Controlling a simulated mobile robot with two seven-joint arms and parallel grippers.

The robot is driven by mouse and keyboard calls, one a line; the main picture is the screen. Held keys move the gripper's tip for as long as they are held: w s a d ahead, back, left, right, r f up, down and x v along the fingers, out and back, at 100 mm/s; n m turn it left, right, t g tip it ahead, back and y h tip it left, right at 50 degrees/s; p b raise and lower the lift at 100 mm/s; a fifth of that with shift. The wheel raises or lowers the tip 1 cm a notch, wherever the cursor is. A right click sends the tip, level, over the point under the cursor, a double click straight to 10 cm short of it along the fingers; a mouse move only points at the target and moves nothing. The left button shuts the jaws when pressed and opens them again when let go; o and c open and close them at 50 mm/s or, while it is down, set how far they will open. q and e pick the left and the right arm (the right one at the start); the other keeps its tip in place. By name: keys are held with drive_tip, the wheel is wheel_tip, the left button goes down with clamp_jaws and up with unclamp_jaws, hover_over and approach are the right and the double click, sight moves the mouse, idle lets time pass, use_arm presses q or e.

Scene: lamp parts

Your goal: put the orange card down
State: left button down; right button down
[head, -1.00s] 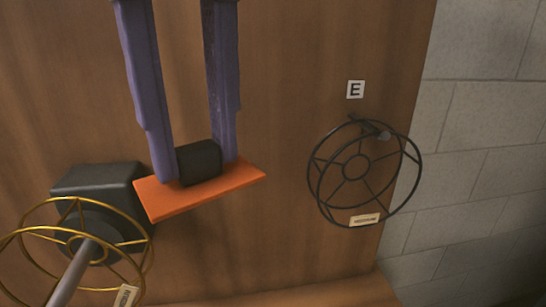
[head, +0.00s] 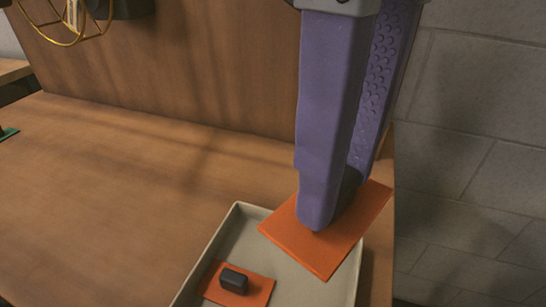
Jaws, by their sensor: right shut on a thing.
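My right gripper (head: 335,205) comes down from the top right, with purple fingers. It is shut on the orange card (head: 328,262), a flat square plate; its grip is mostly hidden behind the near finger. The card is tilted and overlaps the right part of a pale tray (head: 224,228) in the picture, seemingly above it. A second orange card (head: 259,292) with a black block grip (head: 234,281) lies in the tray. My left gripper is out of view.
The wooden table (head: 120,200) is bare left of the tray. An upright wooden panel (head: 200,70) stands behind, with a gold wire frame (head: 60,40) at top left. A grey block wall (head: 470,130) is on the right. A small green thing (head: 8,133) shows at the left edge.

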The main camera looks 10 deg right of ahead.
wheel_tip(320, 180, down, 12)
drive_tip(key=b, duration=0.2)
drive_tip(key=shift+r+b, duration=0.25)
drive_tip(key=shift+b, duration=0.15)
wheel_tip(320, 180, down, 5)
drive_tip(key=shift+r+b, duration=0.1)
drive_tip(key=shift+b, duration=0.65)
drive_tip(key=shift+f, duration=0.25)
drive_tip(key=shift+f, duration=0.1)
drive_tip(key=c, duration=0.5)
unclamp_jaws()
drive_tip(key=shift+c, duration=0.2)
